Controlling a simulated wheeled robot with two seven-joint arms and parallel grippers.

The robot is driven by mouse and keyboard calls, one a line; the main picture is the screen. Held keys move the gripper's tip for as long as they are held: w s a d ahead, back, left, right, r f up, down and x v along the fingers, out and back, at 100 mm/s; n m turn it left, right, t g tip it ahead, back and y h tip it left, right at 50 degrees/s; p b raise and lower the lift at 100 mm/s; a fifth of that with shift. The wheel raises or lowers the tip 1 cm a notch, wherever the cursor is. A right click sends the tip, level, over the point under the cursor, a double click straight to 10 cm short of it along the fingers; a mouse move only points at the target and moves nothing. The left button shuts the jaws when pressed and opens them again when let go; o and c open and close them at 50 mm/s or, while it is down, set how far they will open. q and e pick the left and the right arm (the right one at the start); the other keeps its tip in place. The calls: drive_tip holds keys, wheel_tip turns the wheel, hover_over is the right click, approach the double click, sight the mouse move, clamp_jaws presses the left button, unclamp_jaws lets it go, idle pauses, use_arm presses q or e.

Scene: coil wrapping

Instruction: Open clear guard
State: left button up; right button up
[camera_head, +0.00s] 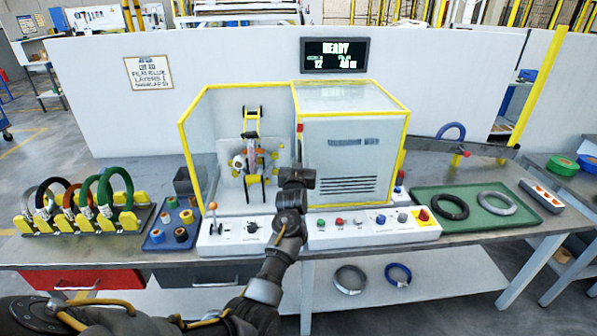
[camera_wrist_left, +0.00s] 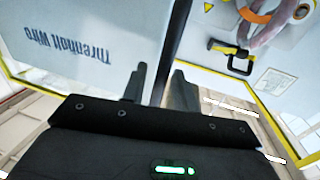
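A yellow-framed bay (camera_head: 228,112) stands on the left half of the machine, with a wrapping head (camera_head: 252,160) of yellow and orange parts inside. The clear guard's panel is hard to make out, so I cannot tell whether it covers the bay front. My left gripper (camera_head: 296,176) is in front of the upright between the bay and the white cabinet (camera_head: 345,150). In the left wrist view its two dark fingers (camera_wrist_left: 160,85) are apart with nothing visibly held, near a dark vertical edge. Contact is unclear. My right gripper is out of view.
A control panel (camera_head: 372,228) with knobs and buttons runs along the machine's front. A coil rack (camera_head: 80,222) and a blue tray of spools (camera_head: 158,238) are on the left. A green tray (camera_head: 478,232) with two coils lies on the right. A display (camera_head: 334,55) reads READY.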

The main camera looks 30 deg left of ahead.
use_arm(q)
drive_tip(key=b+v, duration=0.2)
drive_tip(key=v, duration=0.8)
drive_tip(key=shift+s+f, duration=0.1)
drive_tip(key=shift+f, duration=0.05)
